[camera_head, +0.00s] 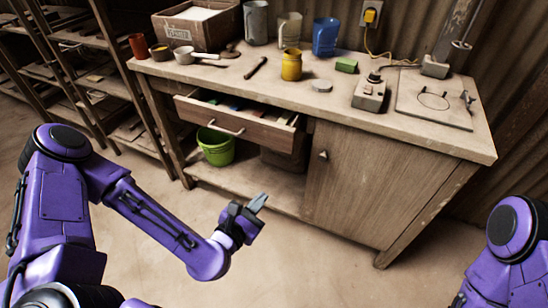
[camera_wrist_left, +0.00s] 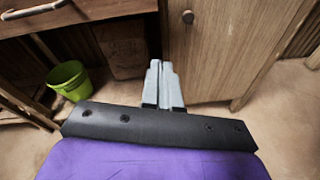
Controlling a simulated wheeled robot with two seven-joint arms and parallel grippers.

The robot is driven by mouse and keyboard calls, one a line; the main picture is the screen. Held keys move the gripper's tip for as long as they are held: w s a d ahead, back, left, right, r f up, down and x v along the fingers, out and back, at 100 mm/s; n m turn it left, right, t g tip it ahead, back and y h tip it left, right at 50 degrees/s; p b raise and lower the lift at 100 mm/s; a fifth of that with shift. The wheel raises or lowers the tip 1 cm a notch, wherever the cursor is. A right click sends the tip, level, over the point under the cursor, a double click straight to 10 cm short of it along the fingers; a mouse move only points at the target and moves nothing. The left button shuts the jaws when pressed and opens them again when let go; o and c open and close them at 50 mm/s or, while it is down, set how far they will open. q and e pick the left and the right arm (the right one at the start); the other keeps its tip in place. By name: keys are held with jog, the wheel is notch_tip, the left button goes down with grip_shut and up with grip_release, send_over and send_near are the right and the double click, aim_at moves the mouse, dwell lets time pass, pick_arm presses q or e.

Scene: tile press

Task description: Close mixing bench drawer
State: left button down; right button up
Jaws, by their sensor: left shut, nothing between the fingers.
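The mixing bench (camera_head: 400,130) stands across the middle of the head view. Its wooden drawer (camera_head: 238,126) is pulled out from under the left part of the top, with small items showing inside. My left gripper (camera_head: 258,202) is shut and empty, in front of the bench and below the drawer, apart from both. In the left wrist view its fingers (camera_wrist_left: 163,80) are together. My right gripper is out of view.
A green bucket (camera_head: 215,147) stands on the lower shelf beneath the drawer. A cabinet door (camera_head: 345,185) is right of the drawer. A shelf rack (camera_head: 85,75) stands at the left. The floor (camera_head: 320,270) before the bench is clear.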

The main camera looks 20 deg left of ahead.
pick_arm(q)
notch_tip(320, 180, up, 4)
jog(key=w+a+n+t+y, duration=0.1)
jog(key=w+a+n+t, duration=0.1)
jog(key=n, duration=0.2)
jog(key=b, duration=1.5)
send_near(280, 141)
jog(key=f, duration=0.1)
jog(key=w, duration=0.6)
jog(key=shift+w+d+r, duration=0.2)
jog(key=shift+d+r, duration=0.1)
jog(key=shift+r, duration=0.1)
jog(key=shift+w, duration=0.2)
